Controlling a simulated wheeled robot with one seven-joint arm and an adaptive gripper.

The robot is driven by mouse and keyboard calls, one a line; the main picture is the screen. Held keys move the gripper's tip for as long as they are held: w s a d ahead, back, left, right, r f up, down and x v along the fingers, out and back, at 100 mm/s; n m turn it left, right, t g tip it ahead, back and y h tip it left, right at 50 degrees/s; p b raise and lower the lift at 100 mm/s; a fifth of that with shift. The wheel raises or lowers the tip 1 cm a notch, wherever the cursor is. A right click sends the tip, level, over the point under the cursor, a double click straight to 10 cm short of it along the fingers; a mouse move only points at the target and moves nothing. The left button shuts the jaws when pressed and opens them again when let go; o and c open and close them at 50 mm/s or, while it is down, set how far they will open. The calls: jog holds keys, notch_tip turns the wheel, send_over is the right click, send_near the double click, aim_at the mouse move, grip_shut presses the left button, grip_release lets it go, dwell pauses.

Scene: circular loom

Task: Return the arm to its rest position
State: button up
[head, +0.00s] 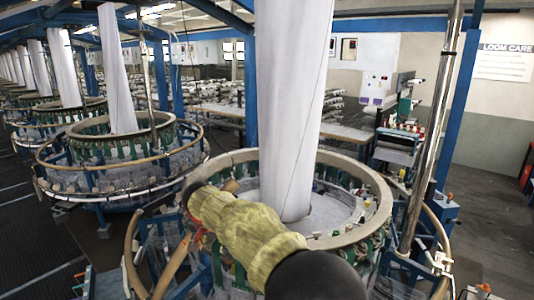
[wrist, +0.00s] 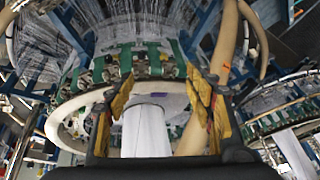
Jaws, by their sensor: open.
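My arm, in a yellowish sleeve (head: 240,225) with a dark section nearer the camera, reaches from the lower right over the front rim of the nearest circular loom (head: 375,205). In the head view my gripper's fingers cannot be made out beyond the sleeve. In the wrist view my gripper (wrist: 160,78) shows two separated fingers with yellow pads. It is open, with nothing held between them. Behind the gap lie the loom's green and metal parts (wrist: 140,62) and the white fabric tube (wrist: 146,130).
The white fabric (head: 290,100) rises from the nearest loom's centre. A shiny upright pole (head: 432,130) stands at its right, and a blue post (head: 458,100) beyond. Another loom (head: 120,150) stands at left. Dark floor aisle (head: 30,225) lies at far left; grey floor (head: 490,220) is open at right.

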jog(key=s+d+f+n+g+b, duration=0.15)
jog(key=s+d+f+b, duration=0.25)
jog(key=s+d, duration=0.4)
jog(key=s+d+f+n+b, duration=0.25)
jog(key=s+d+b, duration=0.25)
jog(key=s+d, duration=0.35)
jog(key=s+d+f+n+g+b, duration=0.1)
jog(key=s+d+f+b, duration=0.3)
jog(key=s+d, duration=0.45)
jog(key=s+d+f+m+t+b, duration=0.2)
jog(key=s+d+f+t+b, duration=0.1)
jog(key=s+d+f+b, duration=0.9)
jog(key=s+f+b, duration=0.1)
jog(key=s+b, duration=0.3)
jog(key=shift+d+f+m+h, duration=0.2)
jog(key=shift+d+m+h, duration=0.1)
jog(key=shift+d+m, duration=0.1)
